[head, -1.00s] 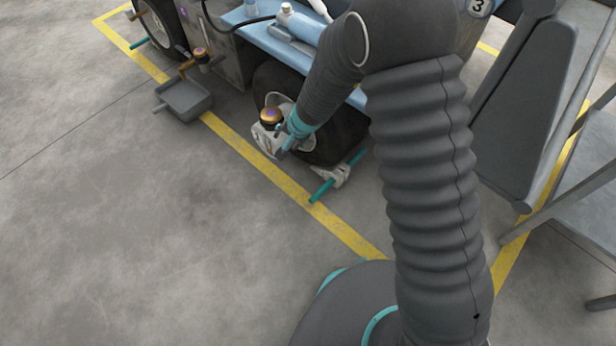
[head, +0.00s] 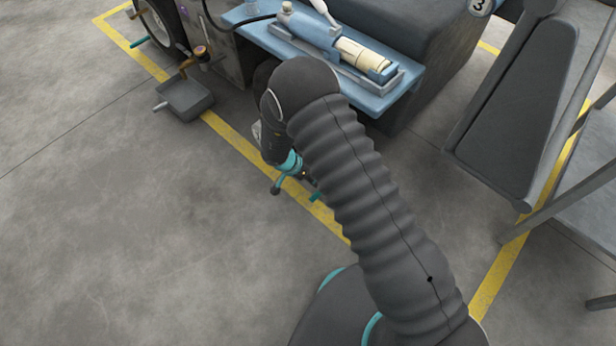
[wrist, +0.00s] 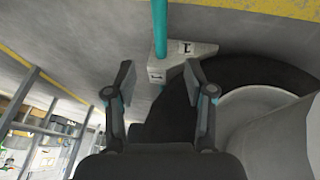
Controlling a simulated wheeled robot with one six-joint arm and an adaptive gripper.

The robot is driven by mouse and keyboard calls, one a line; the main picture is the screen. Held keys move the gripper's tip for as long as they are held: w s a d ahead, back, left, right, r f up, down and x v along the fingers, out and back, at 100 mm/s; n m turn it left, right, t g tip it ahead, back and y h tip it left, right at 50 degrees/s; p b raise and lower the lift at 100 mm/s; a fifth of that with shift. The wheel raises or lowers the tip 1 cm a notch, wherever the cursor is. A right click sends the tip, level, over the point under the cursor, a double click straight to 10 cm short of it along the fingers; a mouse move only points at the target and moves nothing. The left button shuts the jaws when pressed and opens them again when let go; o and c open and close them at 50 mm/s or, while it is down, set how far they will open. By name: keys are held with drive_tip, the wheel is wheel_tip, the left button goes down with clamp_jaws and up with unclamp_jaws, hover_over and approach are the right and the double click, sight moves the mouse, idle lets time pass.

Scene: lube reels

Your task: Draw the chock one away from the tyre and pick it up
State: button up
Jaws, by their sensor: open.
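Chock one is a pale grey wedge (wrist: 186,60) with dark marks on its faces and a teal handle bar (wrist: 160,25). In the wrist view it lies on the floor against the black tyre (wrist: 255,68), just beyond my fingertips. My gripper (wrist: 158,84) is open, with one finger to each side of the chock's near end; nothing is held.
A grey drip tray (head: 187,100) stands to the left on the floor. A yellow floor line (head: 235,137) runs past the wheel. Open concrete lies at left; a metal frame (head: 560,190) stands at right.

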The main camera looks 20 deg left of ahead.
drive_tip(key=b+x, duration=0.1)
drive_tip(key=x, duration=1.2)
drive_tip(key=shift+w+f+b, duration=0.15)
drive_tip(key=shift+f+b, duration=0.25)
clamp_jaws()
